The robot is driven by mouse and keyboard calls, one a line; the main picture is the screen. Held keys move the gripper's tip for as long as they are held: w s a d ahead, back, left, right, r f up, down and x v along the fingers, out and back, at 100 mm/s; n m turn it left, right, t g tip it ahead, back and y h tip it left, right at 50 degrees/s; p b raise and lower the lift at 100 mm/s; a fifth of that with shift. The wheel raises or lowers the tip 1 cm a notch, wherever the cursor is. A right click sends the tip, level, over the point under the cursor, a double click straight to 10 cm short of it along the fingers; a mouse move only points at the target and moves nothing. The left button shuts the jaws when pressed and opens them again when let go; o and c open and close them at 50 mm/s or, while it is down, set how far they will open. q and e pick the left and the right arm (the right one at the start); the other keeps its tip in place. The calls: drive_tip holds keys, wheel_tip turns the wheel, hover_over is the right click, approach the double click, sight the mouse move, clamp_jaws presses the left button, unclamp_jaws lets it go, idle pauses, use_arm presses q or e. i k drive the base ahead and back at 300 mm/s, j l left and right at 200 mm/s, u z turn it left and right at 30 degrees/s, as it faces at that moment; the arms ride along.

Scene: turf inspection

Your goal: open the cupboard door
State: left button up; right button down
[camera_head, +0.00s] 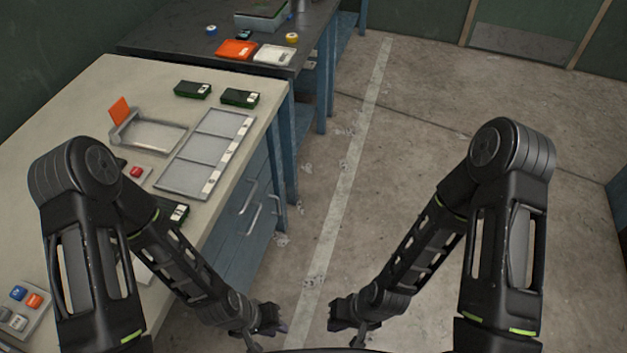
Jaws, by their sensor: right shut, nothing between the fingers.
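The blue cupboard front (234,238) is under the pale workbench on the left. It carries several curved metal handles, one at its upper part (248,197) and another lower down (254,219). The fronts look closed, but they are seen steeply from above and I cannot tell which is the cupboard door. My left gripper (278,326) is low at the bottom centre, to the right of the cupboard and apart from the handles. Its finger gap is too small to read. My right gripper (334,325) faces it from the right, shut and empty.
The pale workbench top (85,165) holds a grey divided tray (205,152), dark green devices (239,97) and a button panel (19,312). A darker bench (135,42) stands behind it. The concrete floor (400,150) to the right is clear.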

sight(240, 273)
drive_tip(key=i+z, duration=0.35)
drive_tip(key=i, duration=0.15)
drive_tip(key=i+z, duration=0.35)
drive_tip(key=i, duration=0.2)
